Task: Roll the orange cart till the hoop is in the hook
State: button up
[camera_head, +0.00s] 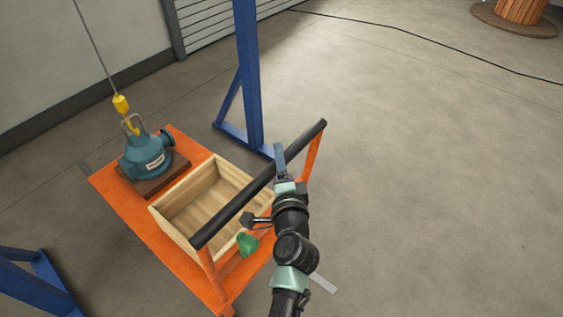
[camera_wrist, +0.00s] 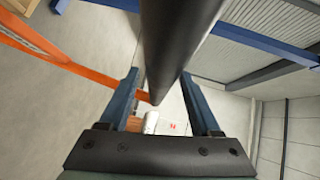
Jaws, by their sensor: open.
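The orange cart (camera_head: 118,201) stands at the left of the head view with a black push bar (camera_head: 228,208) on orange posts. On its far end a teal pump (camera_head: 146,156) sits on a wooden block, with a grey hoop (camera_head: 131,121) on top. A yellow hook (camera_head: 121,104) hangs on a cable right at the hoop; I cannot tell whether the hoop is in it. My gripper (camera_head: 280,158) is at the push bar, right of its middle. In the wrist view the bar (camera_wrist: 178,35) runs between the open fingers; contact is unclear.
An open wooden crate (camera_head: 172,219) rides on the cart. A blue frame post (camera_head: 248,75) stands close beyond the cart, and another blue foot (camera_head: 30,280) is at lower left. The floor right is clear, with a black cable and a spool (camera_head: 520,10) far off.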

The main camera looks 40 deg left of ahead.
jog(key=b+v, duration=0.1)
jog(key=v, duration=1.2)
